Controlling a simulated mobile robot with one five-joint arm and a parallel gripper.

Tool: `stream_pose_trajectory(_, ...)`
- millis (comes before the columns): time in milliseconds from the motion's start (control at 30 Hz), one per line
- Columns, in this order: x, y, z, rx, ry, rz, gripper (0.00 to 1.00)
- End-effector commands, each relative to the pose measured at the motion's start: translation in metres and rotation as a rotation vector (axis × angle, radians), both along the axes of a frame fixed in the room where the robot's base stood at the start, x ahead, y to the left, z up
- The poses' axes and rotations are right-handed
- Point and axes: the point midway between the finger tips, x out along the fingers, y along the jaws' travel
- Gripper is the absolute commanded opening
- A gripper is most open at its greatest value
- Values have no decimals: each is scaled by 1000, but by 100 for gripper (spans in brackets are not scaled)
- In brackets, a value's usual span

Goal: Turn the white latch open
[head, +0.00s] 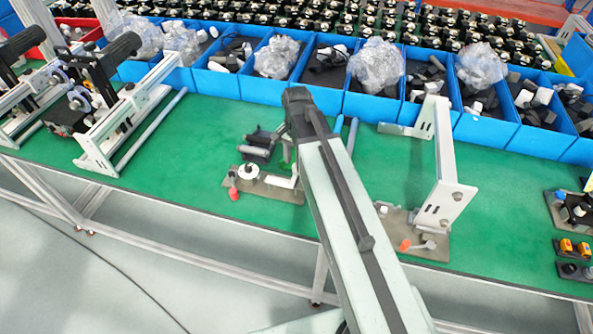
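A brown base plate (277,193) lies on the green table top, left of my arm. On it are a white round part (248,171), a red-orange knob (233,194) and a white angled piece (283,181) close to my arm. Which white part is the latch, I cannot tell for sure. My arm reaches up from the bottom middle and bends at its dark elbow. My dark gripper (260,148) appears just behind and above the plate's white parts. Its fingers are small and dark, so their opening and any contact are unclear. My arm hides part of the plate's right side.
A second plate (432,252) with a tall white bracket (442,170) and a red-orange knob (405,245) stands right of my arm. Blue bins (490,133) of parts line the back. Metal frames (120,125) stand at left. Green table top (160,180) is clear left of the plate.

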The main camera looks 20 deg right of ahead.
Motion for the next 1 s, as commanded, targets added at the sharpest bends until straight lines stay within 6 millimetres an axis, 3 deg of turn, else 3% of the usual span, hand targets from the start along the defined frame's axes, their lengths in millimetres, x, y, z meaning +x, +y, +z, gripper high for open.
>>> stream_pose_trajectory(33,0,0,-15,0,0,0,46)
stream_pose_trajectory(100,0,0,-19,0,0,0,46)
stream_pose_trajectory(367,0,0,-17,0,0,0,46)
stream_pose_trajectory(533,0,0,-17,0,0,0,2)
stream_pose_trajectory(567,0,0,-17,0,0,0,0)
stream_pose_trajectory(1000,0,-1,-17,0,0,79,0)
